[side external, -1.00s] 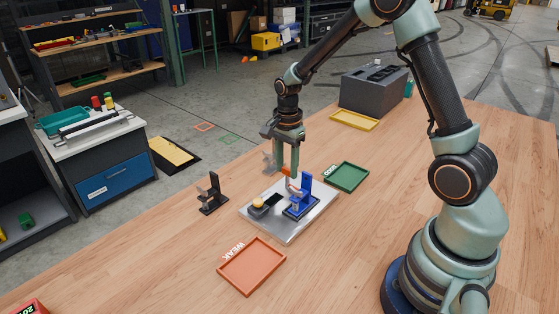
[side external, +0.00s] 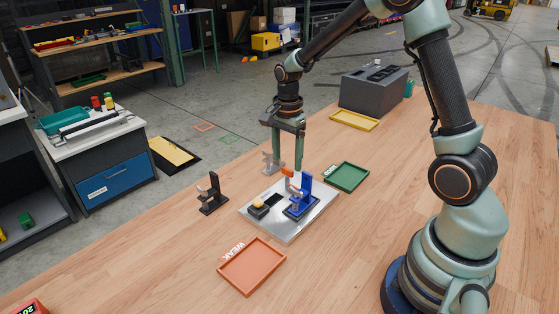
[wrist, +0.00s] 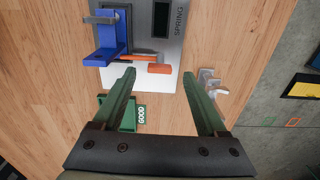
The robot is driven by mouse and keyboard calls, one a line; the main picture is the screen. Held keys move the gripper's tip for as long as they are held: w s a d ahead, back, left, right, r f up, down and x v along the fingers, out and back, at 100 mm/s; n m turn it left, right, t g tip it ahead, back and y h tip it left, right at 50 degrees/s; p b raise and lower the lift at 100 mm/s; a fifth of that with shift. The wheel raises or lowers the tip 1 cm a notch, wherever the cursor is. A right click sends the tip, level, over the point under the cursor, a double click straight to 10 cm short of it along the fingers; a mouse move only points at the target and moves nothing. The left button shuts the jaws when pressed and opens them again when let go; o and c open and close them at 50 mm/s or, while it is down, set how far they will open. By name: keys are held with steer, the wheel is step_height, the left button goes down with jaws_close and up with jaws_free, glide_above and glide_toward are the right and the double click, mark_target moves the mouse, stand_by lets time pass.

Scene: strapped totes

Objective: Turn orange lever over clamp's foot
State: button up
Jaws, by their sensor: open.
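The blue clamp (side external: 306,184) stands on the metal plate (side external: 289,232); it also shows in the wrist view (wrist: 105,45). Its orange lever (side external: 287,172) sticks out from the upright toward the far side; in the wrist view the orange end (wrist: 159,69) lies just ahead of my fingertips. The clamp's foot is small and hard to make out beside the upright. My gripper (side external: 285,168) points down at the lever's far side, fingers apart. In the wrist view my gripper (wrist: 160,74) is open and empty, with the lever end ahead of the gap.
A yellow-topped block (side external: 258,204) sits on the plate. The green tray (side external: 346,178) and orange tray (side external: 251,266) flank the plate.

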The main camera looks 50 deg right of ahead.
mark_target(287, 177)
step_height(287, 177, up, 9)
stand_by(0.3)
steer(key=s+a+r+n+t, duration=0.2)
steer(key=s+n, duration=0.4)
steer(key=n, duration=0.3)
steer(key=s+a+r+n+t, duration=0.3)
steer(key=s+a+n, duration=0.3)
steer(key=n, duration=0.3)
steer(key=shift+s+r+t, duration=0.3)
steer(key=shift+s+r, duration=0.2)
steer(key=shift+r, duration=0.2)
